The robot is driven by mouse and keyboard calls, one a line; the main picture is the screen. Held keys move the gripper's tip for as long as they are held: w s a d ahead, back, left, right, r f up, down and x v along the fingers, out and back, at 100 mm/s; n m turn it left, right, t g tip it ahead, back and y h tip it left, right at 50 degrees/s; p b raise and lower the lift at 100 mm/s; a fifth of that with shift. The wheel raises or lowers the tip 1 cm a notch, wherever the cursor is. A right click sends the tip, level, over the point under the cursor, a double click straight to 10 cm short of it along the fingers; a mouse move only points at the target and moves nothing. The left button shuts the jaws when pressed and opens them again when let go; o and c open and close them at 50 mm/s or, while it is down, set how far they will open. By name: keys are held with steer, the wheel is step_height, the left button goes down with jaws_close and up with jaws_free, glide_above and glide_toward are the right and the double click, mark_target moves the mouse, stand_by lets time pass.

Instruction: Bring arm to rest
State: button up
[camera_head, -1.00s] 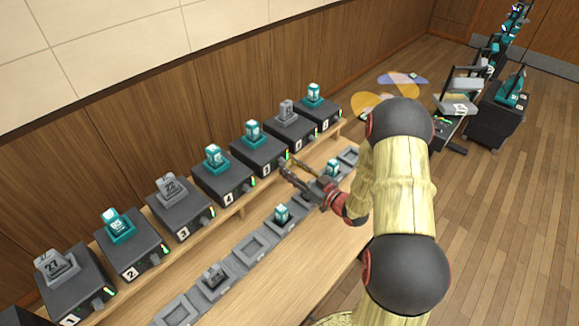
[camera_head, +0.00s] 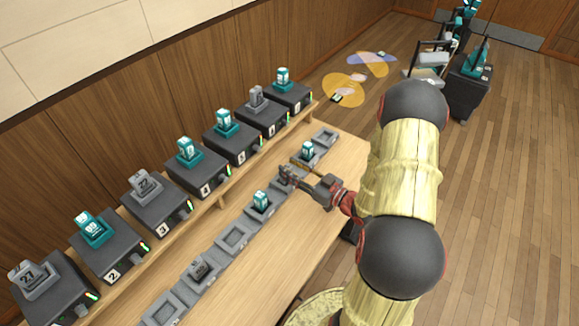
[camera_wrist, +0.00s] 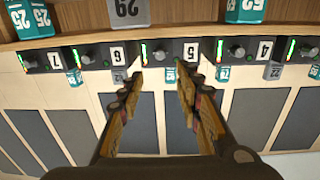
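My gripper (camera_head: 290,168) is at the end of my arm, above or beside the row of grey trays (camera_head: 233,238) on the wooden table. In the wrist view (camera_wrist: 158,85) its two fingers are apart with nothing between them, so it is open and empty. The arm reaches in from the right, bent at its dark joints. The fingers hide part of a tray between a teal block (camera_head: 262,200) and another teal block (camera_head: 307,149). The numbered dark boxes (camera_head: 203,172) stand behind, clear of the fingers.
Several boxes stand on a raised wooden ledge (camera_head: 222,201), each with a teal or grey block on top. A grey block (camera_head: 200,267) sits in a nearer tray. A cart (camera_head: 468,85) stands at the back right. The wooden floor (camera_head: 500,210) at right is open.

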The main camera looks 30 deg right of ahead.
steer(key=w+r+m+g+h, duration=0.1)
steer(key=w+r+g+h, duration=0.2)
steer(key=r+g+h, duration=0.8)
steer(key=s+a+r+m+y, duration=0.1)
steer(key=s+a+r, duration=0.2)
steer(key=s+a, duration=0.2)
steer(key=s+a+r+y, duration=0.2)
steer(key=s+a, duration=0.4)
steer(key=s, duration=0.6)
steer(key=s+a+r+m+y, duration=0.1)
steer(key=s+a+r+y, duration=0.1)
steer(key=s+a+r, duration=0.3)
steer(key=s+a, duration=0.1)
steer(key=s, duration=0.3)
steer(key=shift+s+a+m, duration=0.15)
steer(key=shift+s+m, duration=0.05)
steer(key=shift+m, duration=0.1)
steer(key=shift+r, duration=0.1)
steer(key=shift+c, duration=0.6)
